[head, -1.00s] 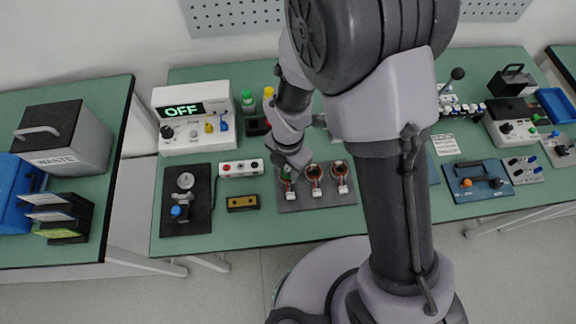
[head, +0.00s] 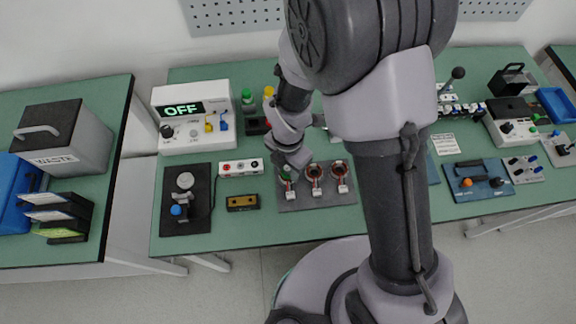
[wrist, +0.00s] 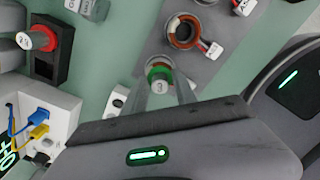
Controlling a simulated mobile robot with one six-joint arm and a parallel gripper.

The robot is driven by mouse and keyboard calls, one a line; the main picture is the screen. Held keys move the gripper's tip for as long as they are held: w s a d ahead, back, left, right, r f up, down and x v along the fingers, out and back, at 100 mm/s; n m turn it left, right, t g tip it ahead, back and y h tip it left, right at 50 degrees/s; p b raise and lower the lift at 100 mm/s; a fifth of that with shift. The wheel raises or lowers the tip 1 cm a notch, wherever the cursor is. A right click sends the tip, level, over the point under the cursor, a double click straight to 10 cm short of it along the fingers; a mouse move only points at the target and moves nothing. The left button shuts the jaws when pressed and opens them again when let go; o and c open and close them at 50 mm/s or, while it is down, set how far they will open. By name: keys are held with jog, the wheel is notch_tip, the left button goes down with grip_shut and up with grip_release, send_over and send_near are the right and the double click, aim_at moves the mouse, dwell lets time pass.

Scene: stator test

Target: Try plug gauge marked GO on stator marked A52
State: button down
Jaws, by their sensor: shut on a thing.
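My gripper (wrist: 167,92) is shut on a green plug gauge (wrist: 160,76), whose top bears a mark only partly legible. The gauge is over the leftmost stator (wrist: 152,64) on the grey plate, and the copper winding shows around it. I cannot tell how deep it sits in the bore. In the head view my gripper (head: 288,172) is at this stator, largely covering it. The middle stator (head: 315,172) and the right stator (head: 340,169) stand empty beside it, with white tags in front. The tags are too small or cut off to read surely.
A red-topped gauge (wrist: 40,38) stands in a black holder near my gripper. A tester reading OFF (head: 182,110) stands at the back left. A white button box (head: 241,168) and a yellow-brown block (head: 242,202) lie left of the grey plate (head: 300,203).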

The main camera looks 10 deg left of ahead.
aim_at(288, 168)
jog(key=shift+r, duration=0.15)
dwell(0.4)
jog(key=shift+r+p, duration=0.6)
jog(key=shift+r+p, duration=0.65)
jog(key=shift+r, duration=0.05)
jog(key=shift+r+p, duration=0.55)
jog(key=shift+r, duration=0.15)
notch_tip(288, 168, up, 5)
jog(key=p, duration=0.4)
jog(key=shift+r, duration=0.1)
